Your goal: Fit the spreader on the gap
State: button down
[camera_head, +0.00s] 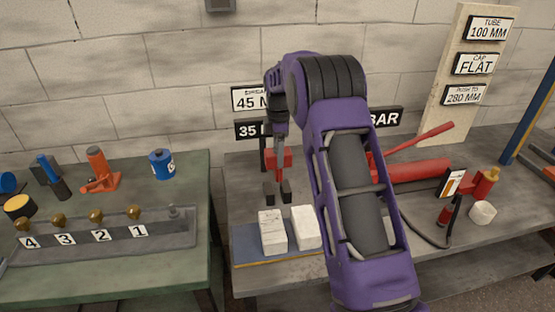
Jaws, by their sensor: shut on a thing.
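My gripper (279,152) hangs in front of the wall signs and is shut on a red piece (271,160), which looks like the spreader. Two dark blocks (268,194) show just below the red body, side by side; I cannot tell for sure if they are its jaws. Two white blocks (272,232) stand on a blue mat (244,243) with a narrow gap between them. The held piece is above and behind the left block, apart from it as far as I can tell.
Right of my arm, a red hand pump (420,171) with a raised lever, a gauge (452,183), a black hose and a white round piece (482,212) occupy the grey bench. The green bench (110,280) at left holds a numbered rack (90,236) and an orange jack (99,170).

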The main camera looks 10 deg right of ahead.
jog(key=s+r, duration=0.2)
jog(key=s, duration=0.6)
jog(key=s+r, duration=0.1)
jog(key=s, duration=0.7)
jog(key=shift+s+r, duration=0.2)
jog(key=shift+r, duration=0.15)
jog(key=shift+d, duration=0.1)
jog(key=shift+f+b, duration=1.85)
jog(key=shift+f, duration=1.1)
notch_tip(320, 180, down, 6)
jog(key=b, duration=0.3)
dwell(1.9)
jog(key=shift+c, duration=1.1)
grip_release()
jog(key=shift+o, duration=0.9)
jog(key=shift+s+f, duration=0.1)
